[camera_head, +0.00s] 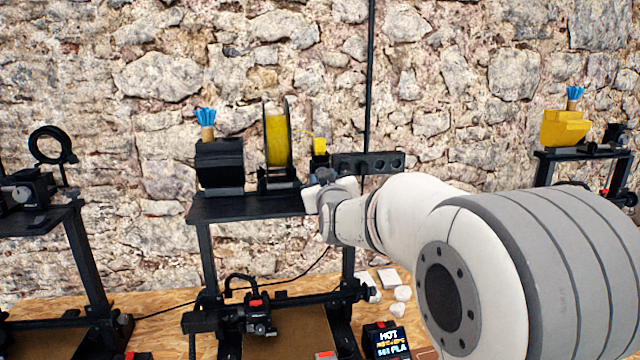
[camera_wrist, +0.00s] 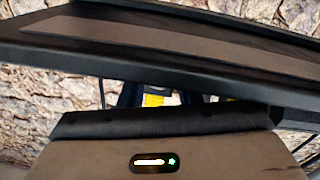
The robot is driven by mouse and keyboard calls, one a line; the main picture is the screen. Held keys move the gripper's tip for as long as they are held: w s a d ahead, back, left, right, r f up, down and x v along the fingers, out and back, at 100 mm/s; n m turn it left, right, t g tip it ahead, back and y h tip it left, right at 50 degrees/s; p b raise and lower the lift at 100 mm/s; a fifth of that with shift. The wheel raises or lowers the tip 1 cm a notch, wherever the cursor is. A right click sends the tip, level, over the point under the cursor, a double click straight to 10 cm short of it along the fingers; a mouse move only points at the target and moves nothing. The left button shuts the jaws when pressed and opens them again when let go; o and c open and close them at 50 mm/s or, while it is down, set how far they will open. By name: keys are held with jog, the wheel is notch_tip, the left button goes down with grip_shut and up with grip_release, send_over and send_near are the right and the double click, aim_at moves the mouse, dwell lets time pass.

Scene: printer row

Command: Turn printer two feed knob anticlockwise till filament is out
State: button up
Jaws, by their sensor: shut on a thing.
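The middle printer (camera_head: 200,209) has a dark top shelf. On it stands a spool of yellow filament (camera_head: 277,140), with a thin yellow strand running right to a small yellow block (camera_head: 320,146). My gripper (camera_head: 318,190) is at the right end of this shelf, just below the yellow block. It is shut on what appears to be the feed knob, which is mostly hidden by my wrist and fingers. In the wrist view the fingers (camera_wrist: 158,97) are partly hidden behind a dark edge, with a small patch of yellow between them.
A dark bar with holes (camera_head: 368,162) sits right of the yellow block. A black box (camera_head: 219,165) stands left of the spool. A lit display reading HOT and PLA (camera_head: 388,341) is on the wooden bench. Other printers stand left (camera_head: 80,255) and right (camera_head: 590,160).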

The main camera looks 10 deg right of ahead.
jog(key=shift+r, duration=0.2)
jog(key=o, duration=1)
jog(key=shift+f, duration=0.1)
jog(key=shift+c, duration=0.2)
jog(key=shift+s, duration=0.1)
jog(key=s+b, duration=0.2)
jog(key=s, duration=0.5)
jog(key=shift+s+a+f, duration=0.15)
jog(key=shift+s+a, duration=0.1)
jog(key=shift+s, duration=0.05)
